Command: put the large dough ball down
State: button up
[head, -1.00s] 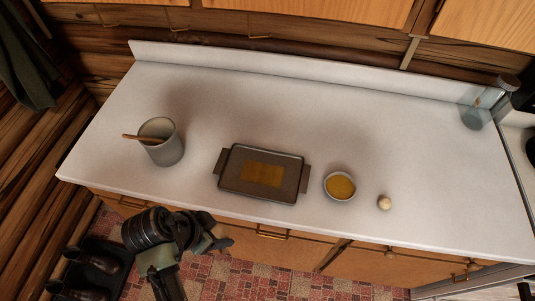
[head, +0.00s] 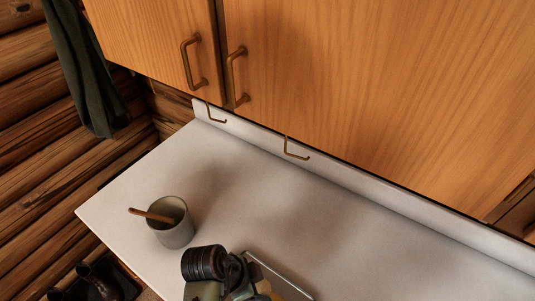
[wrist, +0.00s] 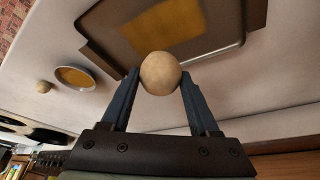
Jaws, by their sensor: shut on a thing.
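The large dough ball (wrist: 161,72) is pale tan and round. In the wrist view it sits between the two blue fingertips of my gripper (wrist: 160,82), which is shut on it. Beyond the ball is the dark tray (wrist: 208,48) with a yellow-brown patch (wrist: 166,28) on its floor. I cannot tell the height of the ball over the counter or tray. In the head view my arm covers most of the tray, and the ball and fingers are hidden.
A bowl of yellow contents (wrist: 75,77) and a smaller dough ball (wrist: 43,87) are on the counter beside the tray. A grey crock with a wooden handle (head: 172,232) stands at the counter's left. The white counter (head: 300,215) is bare behind them, under cabinets (head: 370,80).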

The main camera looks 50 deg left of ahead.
jog(key=shift+s+f+p, duration=0.1)
jog(key=shift+f+p, duration=0.3)
jog(key=shift+f, duration=3.4)
jog(key=shift+f, duration=0.15)
jog(key=o, duration=1.4)
jog(key=shift+o, duration=0.2)
jog(key=b+v, duration=0.1)
jog(key=v, duration=1.1)
